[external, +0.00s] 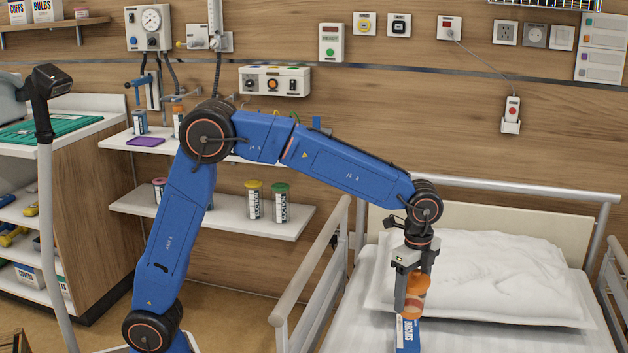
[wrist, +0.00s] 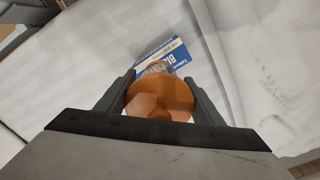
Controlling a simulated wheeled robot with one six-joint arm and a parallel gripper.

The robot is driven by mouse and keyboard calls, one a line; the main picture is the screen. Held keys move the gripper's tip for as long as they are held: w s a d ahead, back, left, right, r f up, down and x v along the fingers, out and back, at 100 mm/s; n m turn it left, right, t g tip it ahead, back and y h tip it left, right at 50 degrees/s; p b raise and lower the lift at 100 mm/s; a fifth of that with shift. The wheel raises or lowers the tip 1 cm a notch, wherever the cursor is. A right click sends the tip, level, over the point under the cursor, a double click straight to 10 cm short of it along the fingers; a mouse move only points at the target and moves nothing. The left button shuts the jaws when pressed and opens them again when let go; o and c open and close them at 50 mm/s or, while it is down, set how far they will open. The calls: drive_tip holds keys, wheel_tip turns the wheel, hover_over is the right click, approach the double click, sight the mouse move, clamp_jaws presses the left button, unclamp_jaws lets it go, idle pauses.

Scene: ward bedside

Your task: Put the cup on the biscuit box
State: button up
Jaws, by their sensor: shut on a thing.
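The orange cup (external: 416,288) is held between the two fingers of my gripper (external: 413,300), over the bed. In the wrist view the cup (wrist: 160,98) shows as a round orange shape between the fingers of my gripper (wrist: 160,100). I cannot tell whether cup and box touch.
A white pillow (external: 485,275) lies behind my gripper at the bed's head. A bed rail (external: 312,265) runs along the left side, and a headboard bar (external: 520,186) crosses behind. Wall shelves (external: 215,215) with several jars stand left. White bedding around the box looks clear.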

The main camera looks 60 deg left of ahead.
sight(409, 312)
drive_tip(key=shift+f, duration=2.85)
drive_tip(key=shift+f, duration=0.1)
drive_tip(key=o, duration=1.1)
drive_tip(key=shift+c, duration=0.2)
